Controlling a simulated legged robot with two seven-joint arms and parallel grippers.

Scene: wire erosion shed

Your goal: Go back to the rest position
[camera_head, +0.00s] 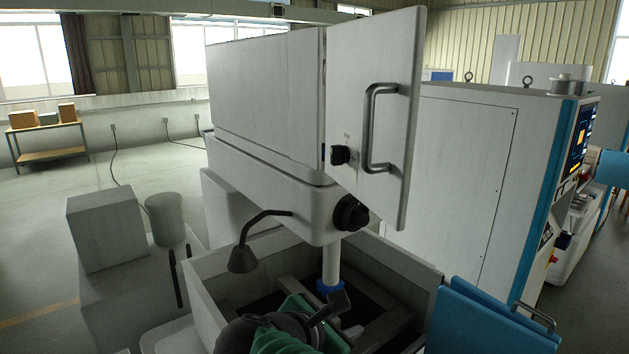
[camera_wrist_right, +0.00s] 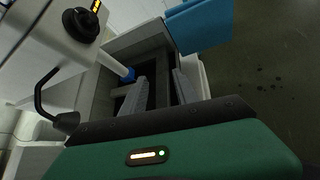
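My right gripper (camera_head: 343,317) is low in the head view, over the open tank (camera_head: 237,266) of the wire erosion machine. Its green and dark arm comes in from the bottom edge. In the right wrist view, the two grey fingers (camera_wrist_right: 160,97) stand apart with nothing seen between them, and the green gripper body fills the bottom. The white column with a blue collar (camera_head: 330,285) is just beyond the fingers; I cannot tell whether they touch it. My left gripper is in neither view.
The machine head (camera_head: 265,175) overhangs the tank, with its handled door (camera_head: 375,120) swung open. A dark lamp (camera_head: 243,258) hangs over the tank's left side. A blue panel (camera_head: 490,320) stands at the right. A grey box (camera_head: 105,231) and a bin (camera_head: 166,218) are at left.

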